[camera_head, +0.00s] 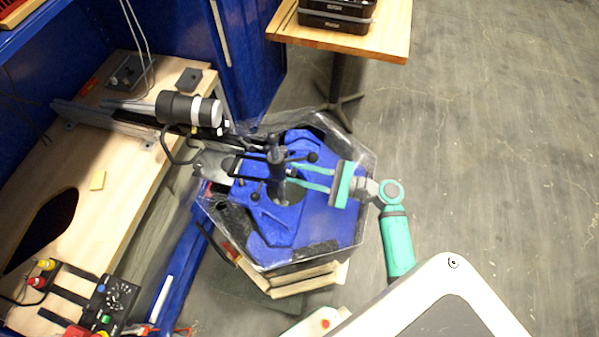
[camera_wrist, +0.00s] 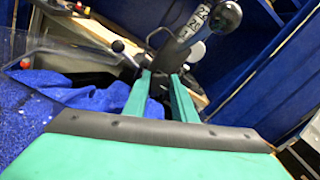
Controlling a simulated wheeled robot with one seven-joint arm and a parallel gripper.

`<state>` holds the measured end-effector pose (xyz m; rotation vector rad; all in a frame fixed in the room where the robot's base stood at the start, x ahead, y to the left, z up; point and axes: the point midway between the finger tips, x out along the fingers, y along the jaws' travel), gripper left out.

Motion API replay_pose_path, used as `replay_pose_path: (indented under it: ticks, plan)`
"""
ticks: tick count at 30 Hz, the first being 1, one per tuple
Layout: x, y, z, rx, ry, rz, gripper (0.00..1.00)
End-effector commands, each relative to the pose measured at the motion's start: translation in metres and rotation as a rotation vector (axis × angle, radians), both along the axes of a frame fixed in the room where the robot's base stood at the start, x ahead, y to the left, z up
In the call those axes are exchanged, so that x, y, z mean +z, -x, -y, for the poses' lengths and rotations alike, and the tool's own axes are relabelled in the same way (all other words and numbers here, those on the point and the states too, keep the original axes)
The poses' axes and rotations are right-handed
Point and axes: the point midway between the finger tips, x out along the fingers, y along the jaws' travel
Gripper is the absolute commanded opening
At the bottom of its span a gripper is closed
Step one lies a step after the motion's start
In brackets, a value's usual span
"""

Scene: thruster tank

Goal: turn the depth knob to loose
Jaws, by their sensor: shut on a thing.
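The motor clamp assembly (camera_head: 275,165) stands over the blue-covered hexagonal tank, with a dark upright shaft and black levers. My gripper (camera_head: 292,173) reaches in from the right, its green fingers closed on a small dark part beside the shaft. This part is seemingly the depth knob, mostly hidden by the fingertips. In the wrist view, my gripper (camera_wrist: 158,78) shows its two green fingers converging on the dark part. A white numbered scale (camera_wrist: 190,27) and a round black end (camera_wrist: 227,16) rise behind it. I cannot read the knob's setting.
The clear tank rim (camera_head: 366,205) surrounds the blue cover (camera_head: 322,220). A black cylindrical motor (camera_head: 187,110) lies to the left, by a wooden bench (camera_head: 120,200). A small wooden table (camera_head: 345,42) stands at the back. The floor on the right is clear.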

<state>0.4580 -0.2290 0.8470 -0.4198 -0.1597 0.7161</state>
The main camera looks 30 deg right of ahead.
Motion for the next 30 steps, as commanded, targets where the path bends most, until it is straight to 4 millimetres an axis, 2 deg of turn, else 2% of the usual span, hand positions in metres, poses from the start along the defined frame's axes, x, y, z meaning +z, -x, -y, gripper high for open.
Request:
replay_pose_path:
  ticks: [15, 30]
  plan:
    - [0.0, 0.0007, -0.0007, 0.0, 0.301, 0.27, 0.02]
    - [-0.0004, 0.0011, -0.001, 0.001, 0.407, 0.365, 0.02]
